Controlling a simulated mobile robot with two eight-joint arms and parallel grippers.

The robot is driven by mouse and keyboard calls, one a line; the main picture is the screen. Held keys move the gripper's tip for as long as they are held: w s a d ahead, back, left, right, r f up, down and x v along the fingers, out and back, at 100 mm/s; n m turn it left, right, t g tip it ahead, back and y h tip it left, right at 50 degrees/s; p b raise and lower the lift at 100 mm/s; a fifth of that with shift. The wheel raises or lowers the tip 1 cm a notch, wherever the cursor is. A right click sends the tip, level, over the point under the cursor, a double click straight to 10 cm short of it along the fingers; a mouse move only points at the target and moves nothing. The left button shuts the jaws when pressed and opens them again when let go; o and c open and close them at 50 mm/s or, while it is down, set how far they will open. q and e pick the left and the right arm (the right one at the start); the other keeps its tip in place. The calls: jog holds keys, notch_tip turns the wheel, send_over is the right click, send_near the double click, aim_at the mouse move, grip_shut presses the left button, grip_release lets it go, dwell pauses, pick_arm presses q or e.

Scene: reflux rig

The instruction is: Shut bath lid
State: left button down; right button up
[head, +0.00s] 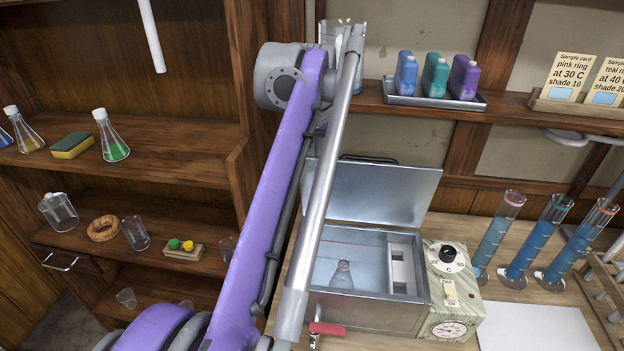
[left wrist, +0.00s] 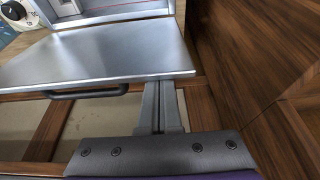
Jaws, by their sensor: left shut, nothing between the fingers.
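The bath (head: 368,311) is a metal box on the bench in the head view. Its lid (head: 377,193) stands open, tilted back from the rear edge, with a dark handle (head: 369,159) at its top. In the left wrist view the lid (left wrist: 100,55) shows as a flat metal plate, with the handle (left wrist: 86,92) along its near edge. My left gripper (left wrist: 161,83) is shut and empty, with its fingertips at the lid's edge, to the right of the handle. I cannot tell whether they touch the lid. My left arm hides this gripper in the head view. My right gripper is not in view.
A flask (head: 342,275) stands inside the bath. A control box (head: 452,290) adjoins its right side, and a red-handled tap (head: 327,328) is at its front. Tall blue cylinders (head: 530,240) stand to the right. A shelf with a bottle tray (head: 434,100) is above the lid.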

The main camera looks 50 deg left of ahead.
pick_arm(q)
jog(key=s+d+r+p, duration=0.3)
jog(key=s+r+p, duration=0.1)
jog(key=r, duration=0.3)
jog(key=shift+d+r+p, duration=0.2)
jog(key=shift+d+p, duration=0.1)
jog(key=shift+p, duration=0.15)
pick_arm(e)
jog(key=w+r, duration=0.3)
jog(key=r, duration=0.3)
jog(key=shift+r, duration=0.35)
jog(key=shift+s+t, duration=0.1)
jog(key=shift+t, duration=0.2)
pick_arm(q)
jog(key=shift+s, duration=0.2)
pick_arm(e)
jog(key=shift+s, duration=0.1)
pick_arm(q)
jog(key=shift+w, duration=0.15)
